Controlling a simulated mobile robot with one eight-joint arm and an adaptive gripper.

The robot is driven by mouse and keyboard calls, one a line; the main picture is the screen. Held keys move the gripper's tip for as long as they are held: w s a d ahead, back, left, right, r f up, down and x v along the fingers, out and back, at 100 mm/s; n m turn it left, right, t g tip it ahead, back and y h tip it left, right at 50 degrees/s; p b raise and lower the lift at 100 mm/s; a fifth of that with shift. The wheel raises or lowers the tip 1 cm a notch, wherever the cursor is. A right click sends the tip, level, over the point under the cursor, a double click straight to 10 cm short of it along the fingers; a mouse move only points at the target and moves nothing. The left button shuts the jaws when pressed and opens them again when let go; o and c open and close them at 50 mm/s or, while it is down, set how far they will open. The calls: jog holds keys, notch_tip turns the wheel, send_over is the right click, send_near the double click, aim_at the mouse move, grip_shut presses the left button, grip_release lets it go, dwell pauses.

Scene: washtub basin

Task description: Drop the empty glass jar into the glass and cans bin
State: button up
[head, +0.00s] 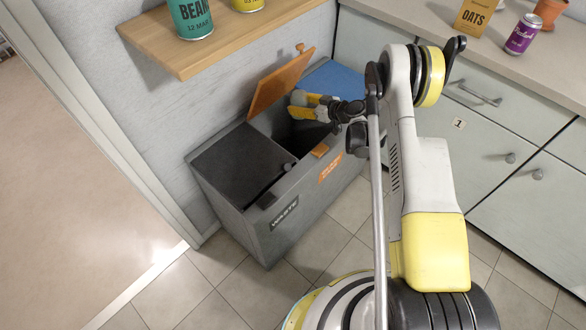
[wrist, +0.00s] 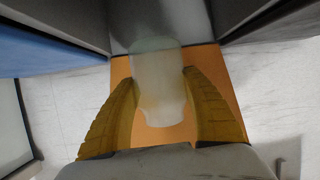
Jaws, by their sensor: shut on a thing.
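The pale, translucent jar (wrist: 158,80) is held between the two yellow fingers of my gripper (wrist: 160,105) in the wrist view. In the head view my gripper (head: 308,106) is shut on the jar (head: 297,98), over the dark opening of the middle bin compartment. That compartment's orange lid (head: 279,84) stands raised against the wall side, and an orange label (head: 330,168) is on its front, too small to read. In the wrist view the orange lid (wrist: 122,72) shows behind the jar. The inside of the compartment is mostly dark and partly hidden by my arm.
The left compartment has a closed dark grey lid (head: 235,165) and a "WASTE" label (head: 284,213). A blue lid (head: 333,79) is on the right. A wooden shelf (head: 180,60) with cans hangs above the bin. Drawers (head: 520,140) stand at the right.

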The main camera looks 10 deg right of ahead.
jog(key=o, duration=1.4)
jog(key=shift+c, duration=0.2)
jog(key=v, duration=1.2)
